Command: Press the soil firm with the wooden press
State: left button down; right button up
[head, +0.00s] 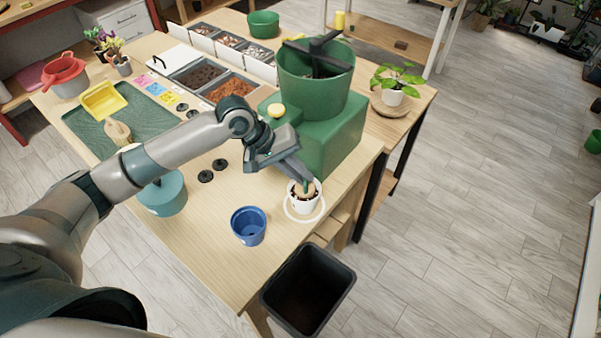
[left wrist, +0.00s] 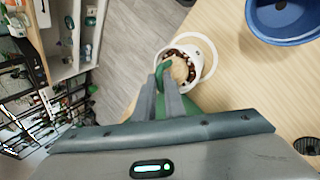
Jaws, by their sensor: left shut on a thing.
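The wooden press (head: 307,189) has a pale wooden foot and a green handle. My left gripper (head: 304,179) is shut on the handle and points down over the white pot (head: 303,205). In the left wrist view, the gripper (left wrist: 167,88) holds the green handle, and the wooden foot of the press (left wrist: 181,70) is within the rim of the white pot (left wrist: 196,47). Dark brown soil (left wrist: 190,50) with pale bits shows around the foot. I cannot tell how hard the foot touches the soil. A white ring-like saucer (head: 304,219) surrounds the pot's base. My right gripper is not seen.
A blue pot (head: 248,228) stands left of the white pot, near the table's front edge. A green block (head: 335,140) bearing a large green bucket (head: 312,88) stands close behind. A black bin (head: 309,290) is below the edge. A potted plant (head: 394,92) stands farther back.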

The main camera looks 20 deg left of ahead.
pick_arm(q)
jog(key=shift+f, duration=0.45)
dwell(0.9)
dwell(0.6)
jog(key=shift+p, duration=0.55)
dwell(0.4)
dwell(0.5)
jog(key=shift+f, duration=0.1)
dwell(0.7)
notch_tip(320, 180, up, 6)
jog(key=p, duration=0.6)
jog(key=shift+f+p, duration=0.25)
jog(key=shift+p, duration=0.15)
notch_tip(320, 180, up, 3)
jog(key=shift+f+p, duration=0.15)
jog(key=shift+p, duration=0.75)
